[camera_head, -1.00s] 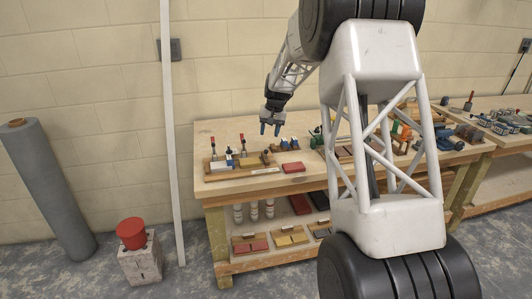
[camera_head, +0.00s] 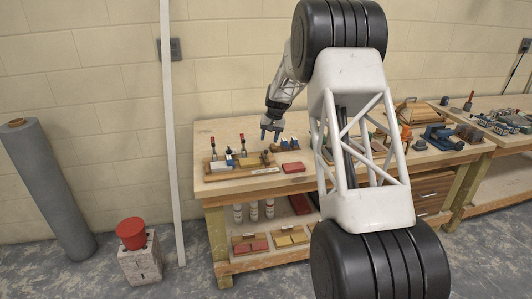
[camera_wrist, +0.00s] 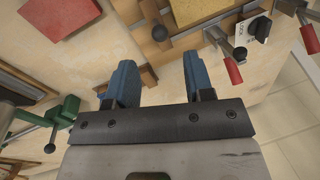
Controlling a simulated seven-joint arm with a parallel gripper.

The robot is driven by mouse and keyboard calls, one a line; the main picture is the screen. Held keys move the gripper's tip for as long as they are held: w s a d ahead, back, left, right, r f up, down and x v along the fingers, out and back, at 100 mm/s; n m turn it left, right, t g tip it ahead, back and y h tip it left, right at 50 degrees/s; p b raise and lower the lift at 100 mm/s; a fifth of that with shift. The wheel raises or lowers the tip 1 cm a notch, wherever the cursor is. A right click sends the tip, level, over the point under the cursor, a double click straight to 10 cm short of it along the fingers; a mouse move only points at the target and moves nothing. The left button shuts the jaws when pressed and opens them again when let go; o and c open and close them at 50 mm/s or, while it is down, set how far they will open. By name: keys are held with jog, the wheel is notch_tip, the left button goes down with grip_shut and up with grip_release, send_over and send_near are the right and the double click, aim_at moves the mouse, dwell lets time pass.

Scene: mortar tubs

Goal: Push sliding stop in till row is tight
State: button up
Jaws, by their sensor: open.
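The wooden jig (camera_head: 240,172) lies along the front left of the bench, with toggle clamps standing behind it. In the wrist view a yellow block (camera_wrist: 200,12) sits in the jig at the top. A brown wooden piece with a dark round knob (camera_wrist: 159,33), apparently the sliding stop, lies to the left of the yellow block. I cannot tell whether they touch. My gripper (camera_head: 270,134) hangs above the jig's right end. In the wrist view its two blue fingers (camera_wrist: 160,62) are apart and empty, with the knob beyond the gap between them.
A red block (camera_head: 293,167) lies right of the jig. Red-handled clamps (camera_wrist: 231,70) stand close on the right in the wrist view. A green vise (camera_wrist: 55,122) is at lower left there. Bare bench lies between the red block and the jig.

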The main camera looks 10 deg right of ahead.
aim_at(266, 151)
jog(key=shift+w+a+f, duration=0.1)
jog(key=shift+a+f, duration=0.15)
jog(key=shift+f, duration=1)
jog(key=shift+s+a+f, duration=0.1)
jog(key=shift+a+f, duration=0.15)
jog(key=shift+f, duration=0.95)
jog(key=shift+w+a+f, duration=0.1)
jog(key=shift+a+f, duration=0.15)
jog(key=shift+f, duration=1)
jog(key=shift+c, duration=0.2)
jog(key=c, duration=0.7)
jog(key=shift+a, duration=2.2)
jog(key=shift+c, duration=0.2)
jog(key=o, duration=0.8)
jog(key=shift+d+r, duration=0.25)
jog(key=shift+r, duration=1.05)
jog(key=shift+d+r, duration=0.25)
jog(key=shift+r, duration=1)
jog(key=shift+d+r, duration=0.25)
jog(key=shift+r, duration=1.05)
